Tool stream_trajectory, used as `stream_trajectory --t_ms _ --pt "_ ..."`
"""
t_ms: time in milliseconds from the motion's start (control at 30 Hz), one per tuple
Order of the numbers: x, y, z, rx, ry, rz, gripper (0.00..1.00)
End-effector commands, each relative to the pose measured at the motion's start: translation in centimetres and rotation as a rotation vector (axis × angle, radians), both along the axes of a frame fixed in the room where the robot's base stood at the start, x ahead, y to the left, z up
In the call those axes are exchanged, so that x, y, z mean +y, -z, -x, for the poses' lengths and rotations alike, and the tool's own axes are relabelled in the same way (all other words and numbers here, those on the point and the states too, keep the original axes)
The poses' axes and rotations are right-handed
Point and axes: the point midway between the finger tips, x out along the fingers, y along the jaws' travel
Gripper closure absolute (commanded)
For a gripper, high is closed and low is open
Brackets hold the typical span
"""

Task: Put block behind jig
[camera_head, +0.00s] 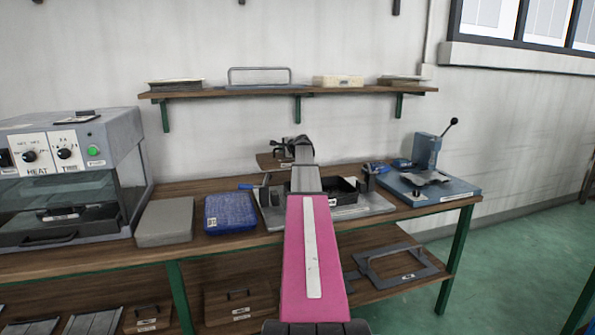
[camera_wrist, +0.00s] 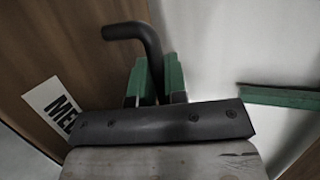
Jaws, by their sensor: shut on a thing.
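The block is brown and wooden with a white label and a black bent handle. In the head view the block (camera_head: 267,162) is held up above the bench, near the wall, partly hidden by my arm. In the wrist view my gripper (camera_wrist: 158,80), with green fingers, is shut on the black handle, and the block (camera_wrist: 85,45) fills the left side. In the head view my gripper (camera_head: 291,147) is mostly hidden by my wrist. The jig seems to be the grey base plate (camera_head: 375,204) with a black frame on the bench, partly covered by my arm.
A blue case (camera_head: 229,212) and grey box (camera_head: 165,222) sit left of the jig, beside a heater machine (camera_head: 62,180). A lever press (camera_head: 430,185) stands at right. A wall shelf (camera_head: 230,92) hangs above. Wooden blocks and a grey frame (camera_head: 397,264) lie below.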

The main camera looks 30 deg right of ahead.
Motion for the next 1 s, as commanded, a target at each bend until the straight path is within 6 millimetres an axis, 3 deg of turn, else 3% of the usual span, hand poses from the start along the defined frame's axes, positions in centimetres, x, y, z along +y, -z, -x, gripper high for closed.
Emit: stream_trajectory --t_ms 300,500,767,1000 --pt "-6.3 3.6 -0.7 -0.001 0.001 -0.001 1.0" --pt "-9.0 5.3 -0.8 -0.001 0.0 -0.001 1.0" --pt "-9.6 6.3 -0.7 -0.001 0.0 0.0 1.0" --pt "-9.6 9.3 -0.7 0.0 0.0 0.0 1.0"
